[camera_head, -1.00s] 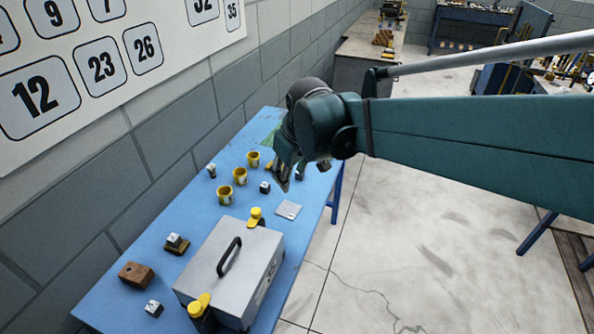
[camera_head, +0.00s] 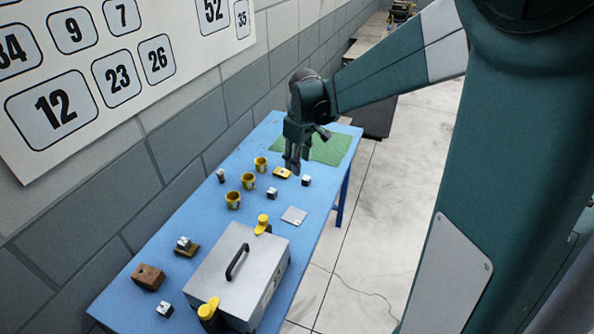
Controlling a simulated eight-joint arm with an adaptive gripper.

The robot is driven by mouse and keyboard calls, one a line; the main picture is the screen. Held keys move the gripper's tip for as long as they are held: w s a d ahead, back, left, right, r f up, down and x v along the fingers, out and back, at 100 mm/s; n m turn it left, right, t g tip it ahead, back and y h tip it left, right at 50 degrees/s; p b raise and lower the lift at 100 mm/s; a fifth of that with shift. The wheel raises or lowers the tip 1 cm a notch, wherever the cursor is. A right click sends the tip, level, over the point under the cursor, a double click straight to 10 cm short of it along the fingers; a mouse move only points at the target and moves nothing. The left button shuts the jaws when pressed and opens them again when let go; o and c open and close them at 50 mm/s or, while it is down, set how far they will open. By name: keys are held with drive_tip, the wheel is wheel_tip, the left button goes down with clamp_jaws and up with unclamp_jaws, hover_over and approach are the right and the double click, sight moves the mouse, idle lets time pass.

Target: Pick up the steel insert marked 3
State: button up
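Several small steel inserts stand on the blue table, and their marks are too small to read, so I cannot tell which is marked 3. One insert (camera_head: 272,194) is near the middle, another (camera_head: 306,181) is to its right, and a third (camera_head: 221,175) is by the wall side. Another (camera_head: 184,243) sits on a yellow-brown base, and one (camera_head: 165,309) is at the near left. My gripper (camera_head: 294,168) points down above the far part of the table, near the middle inserts. I see nothing held in it; its finger gap is unclear.
A grey case (camera_head: 212,268) with a black handle and yellow knobs fills the near table. Yellow cups (camera_head: 248,181), a brown block (camera_head: 148,277), a flat grey plate (camera_head: 294,215), a yellow piece (camera_head: 282,173) and a green mat (camera_head: 332,149) also lie there.

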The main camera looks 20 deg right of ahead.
drive_tip(key=w+d+f+n+g+p, duration=0.1)
drive_tip(key=w+d+f+p, duration=0.1)
drive_tip(key=w+d+f, duration=0.3)
drive_tip(key=n+g+p, duration=0.1)
drive_tip(key=n+p, duration=0.1)
hover_over(306, 178)
wheel_tip(306, 178, down, 6)
drive_tip(key=shift+d+f, duration=0.1)
drive_tip(key=shift+w+d+f, duration=0.1)
drive_tip(key=shift+f, duration=0.05)
drive_tip(key=shift+f, duration=0.1)
drive_tip(key=shift+f, duration=1.2)
drive_tip(key=shift+f, duration=0.1)
drive_tip(key=shift+f+b, duration=0.4)
drive_tip(key=shift+f, duration=2.15)
